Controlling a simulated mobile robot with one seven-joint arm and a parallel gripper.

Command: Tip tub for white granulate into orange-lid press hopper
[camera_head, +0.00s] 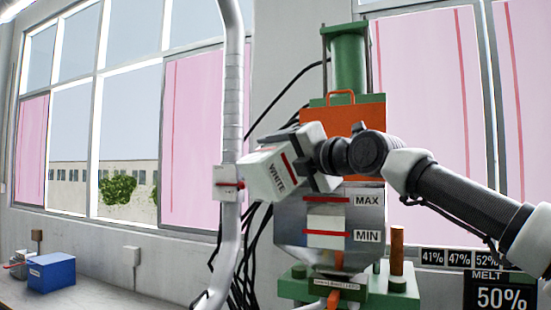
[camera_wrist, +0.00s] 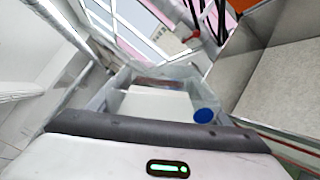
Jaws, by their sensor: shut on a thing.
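My gripper (camera_head: 318,162) is shut on the white tub (camera_head: 272,178), which has a red stripe and the word WHITE. The tub is tilted, held in the air above and left of the press hopper (camera_head: 290,222). In the wrist view, the dark gripper edge (camera_wrist: 160,134) lies against the tub (camera_wrist: 98,98); a pale flat shape and a blue disc (camera_wrist: 205,116) show within its outline. The hopper has a sight window (camera_head: 325,222) with MAX and MIN lines. The orange lid (camera_head: 355,112) stands upright behind the hopper mouth, which my gripper partly hides. A grey hopper wall (camera_wrist: 285,80) shows at right.
A pale vertical pipe (camera_head: 232,110) with a labelled bracket stands close left of the tub. Black cables hang behind it. A blue box (camera_head: 52,273) sits on the bench at far left. Percentage displays (camera_head: 500,290) are at lower right.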

